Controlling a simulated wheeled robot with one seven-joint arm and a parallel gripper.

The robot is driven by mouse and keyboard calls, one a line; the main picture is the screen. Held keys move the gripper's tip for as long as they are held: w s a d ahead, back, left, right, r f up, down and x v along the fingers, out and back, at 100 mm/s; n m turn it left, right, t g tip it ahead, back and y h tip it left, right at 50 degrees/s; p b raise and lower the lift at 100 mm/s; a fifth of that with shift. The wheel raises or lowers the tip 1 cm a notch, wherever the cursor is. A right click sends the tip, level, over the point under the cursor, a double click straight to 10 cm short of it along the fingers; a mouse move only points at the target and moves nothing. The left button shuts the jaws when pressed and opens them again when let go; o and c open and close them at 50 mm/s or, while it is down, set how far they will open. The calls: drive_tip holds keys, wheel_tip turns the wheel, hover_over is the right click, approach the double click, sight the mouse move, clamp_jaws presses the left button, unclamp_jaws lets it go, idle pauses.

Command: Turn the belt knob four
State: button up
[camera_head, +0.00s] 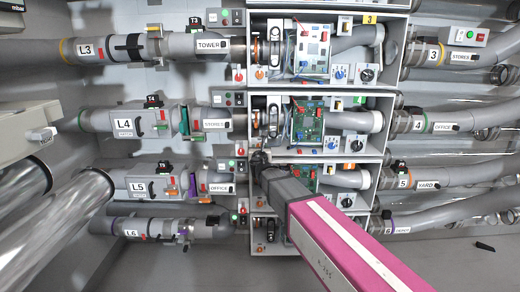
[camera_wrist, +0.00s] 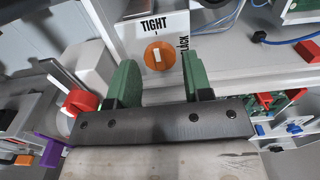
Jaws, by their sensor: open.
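The orange knob (camera_wrist: 158,52) with a white pointer mark sits on a white panel in the wrist view. The mark points up toward the word TIGHT; a partly covered label reading as SLACK stands at its right. My gripper (camera_wrist: 158,70) is open, its green fingers on either side below the knob in the picture, with no visible contact. In the head view my gripper (camera_head: 259,158) is at the lower left of the row four cabinet (camera_head: 316,154), and it hides the knob there.
A red part (camera_wrist: 82,102) and a purple part (camera_wrist: 48,150) are left of the fingers in the wrist view. A blue cable (camera_wrist: 282,41) runs at the right. In the head view, the L4 pipe (camera_head: 98,121) and L5 pipe (camera_head: 112,186) lie left of the cabinets.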

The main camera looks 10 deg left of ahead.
drive_tip(key=shift+x, duration=0.85)
drive_tip(key=c, duration=0.6)
drive_tip(key=shift+c, duration=0.2)
